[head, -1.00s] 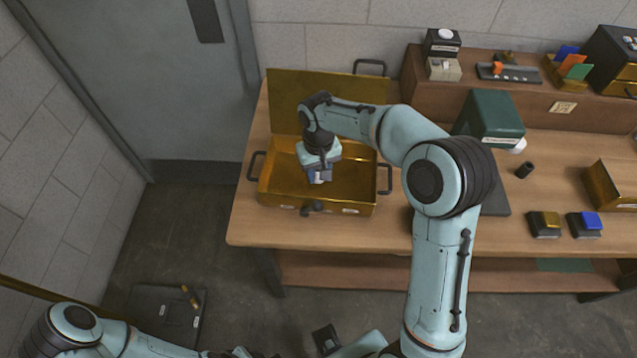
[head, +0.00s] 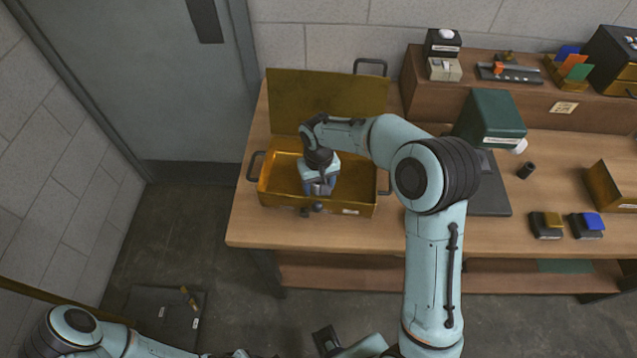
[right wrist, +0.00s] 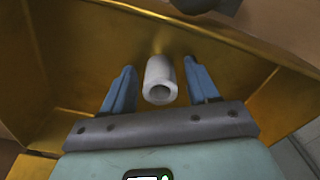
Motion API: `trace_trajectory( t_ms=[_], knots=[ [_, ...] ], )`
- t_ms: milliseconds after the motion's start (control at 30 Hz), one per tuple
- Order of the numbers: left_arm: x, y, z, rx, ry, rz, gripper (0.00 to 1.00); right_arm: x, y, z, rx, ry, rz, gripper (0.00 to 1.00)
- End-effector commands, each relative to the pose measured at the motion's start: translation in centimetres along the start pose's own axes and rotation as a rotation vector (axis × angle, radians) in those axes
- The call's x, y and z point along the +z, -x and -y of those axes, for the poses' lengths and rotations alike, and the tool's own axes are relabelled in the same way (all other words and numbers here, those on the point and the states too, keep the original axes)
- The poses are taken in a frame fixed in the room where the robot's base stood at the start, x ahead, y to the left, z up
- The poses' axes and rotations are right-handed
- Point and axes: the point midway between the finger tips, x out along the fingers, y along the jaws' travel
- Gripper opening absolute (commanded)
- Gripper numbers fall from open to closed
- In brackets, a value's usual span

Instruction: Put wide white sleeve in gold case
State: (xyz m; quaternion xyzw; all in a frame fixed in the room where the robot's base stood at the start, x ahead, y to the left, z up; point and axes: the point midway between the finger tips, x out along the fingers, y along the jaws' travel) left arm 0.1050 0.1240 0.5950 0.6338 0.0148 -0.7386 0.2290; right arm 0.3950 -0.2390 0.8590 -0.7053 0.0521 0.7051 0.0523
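The gold case (head: 275,198) stands open on the left of the wooden table, its lid (head: 330,100) raised at the back. My right gripper (head: 319,191) points down into it near the front wall. In the right wrist view the wide white sleeve (right wrist: 159,80) is between the fingers of my right gripper (right wrist: 161,88), inside the case. The fingers are open, with a narrow gap on each side of the sleeve. I cannot tell whether the sleeve rests on the case floor. My left arm shows at the bottom left; its gripper is not visible.
The case has dark side handles and a front latch (head: 317,207). The table's front strip is mostly clear.

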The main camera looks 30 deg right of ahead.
Motion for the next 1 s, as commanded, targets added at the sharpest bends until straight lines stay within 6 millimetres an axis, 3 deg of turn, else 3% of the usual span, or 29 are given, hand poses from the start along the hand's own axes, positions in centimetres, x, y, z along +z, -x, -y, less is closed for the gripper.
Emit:
trace_trajectory(
  t_ms=[267,700,1000],
  knots=[
    [-0.1,0.3,-0.1,0.001,-0.001,-0.001,0.43,-0.1,0.9,0.0,0.0,0.0,-0.003,0.59],
    [-0.4,1.3,-0.6,0.002,-0.002,-0.007,0.43,-0.1,9.7,0.0,-0.001,0.0,-0.004,0.59],
    [-0.5,1.7,-0.8,0.003,-0.003,-0.009,0.43,0.0,12.3,0.0,0.0,0.001,-0.001,0.59]
  ],
)
